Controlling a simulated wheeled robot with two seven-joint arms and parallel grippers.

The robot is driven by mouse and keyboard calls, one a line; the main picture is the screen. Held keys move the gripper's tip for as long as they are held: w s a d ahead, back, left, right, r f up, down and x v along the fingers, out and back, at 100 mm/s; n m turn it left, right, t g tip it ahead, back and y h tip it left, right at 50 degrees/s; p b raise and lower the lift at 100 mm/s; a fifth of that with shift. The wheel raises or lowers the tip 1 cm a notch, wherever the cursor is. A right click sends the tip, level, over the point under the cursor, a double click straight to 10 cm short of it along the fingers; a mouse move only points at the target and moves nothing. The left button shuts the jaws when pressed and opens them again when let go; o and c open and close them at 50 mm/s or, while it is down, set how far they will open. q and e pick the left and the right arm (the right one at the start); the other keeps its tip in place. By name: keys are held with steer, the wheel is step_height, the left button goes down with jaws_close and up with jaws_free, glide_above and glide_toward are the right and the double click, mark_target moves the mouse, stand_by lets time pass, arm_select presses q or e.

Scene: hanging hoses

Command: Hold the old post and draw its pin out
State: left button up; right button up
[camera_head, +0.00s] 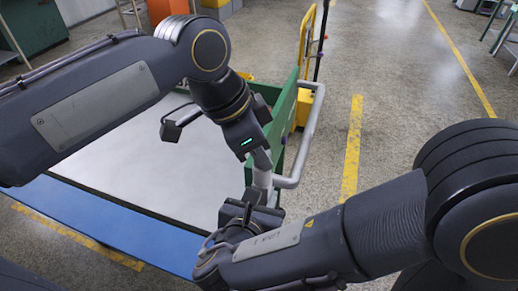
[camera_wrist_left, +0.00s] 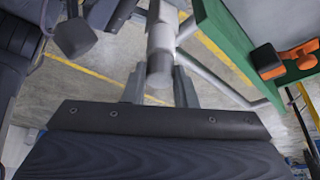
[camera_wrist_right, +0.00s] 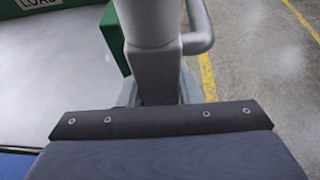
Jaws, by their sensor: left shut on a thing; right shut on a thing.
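The old post (camera_head: 262,180) is a grey tube with a bent side rail, standing at the cart's right corner. My left gripper (camera_head: 261,158) is shut on its upper end; in the left wrist view the fingers flank the round grey end (camera_wrist_left: 159,72). My right gripper (camera_head: 256,192) is lower and shut on the post; in the right wrist view the grey post (camera_wrist_right: 154,60) stands between its fingers. The pin cannot be made out in any view.
A green board (camera_head: 285,125) runs beside the post, with an orange and black fitting (camera_wrist_left: 285,60) on it. The cart's grey deck (camera_head: 130,160) has a blue front edge (camera_head: 120,225). Yellow-lined floor (camera_head: 352,150) lies clear to the right.

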arm_select(q)
steer(key=shift+r, duration=0.6)
stand_by(0.3)
steer(key=shift+r, duration=2.85)
steer(key=shift+r, duration=1.55)
arm_select(e)
steer(key=o, duration=1.2)
steer(key=shift+s, duration=0.1)
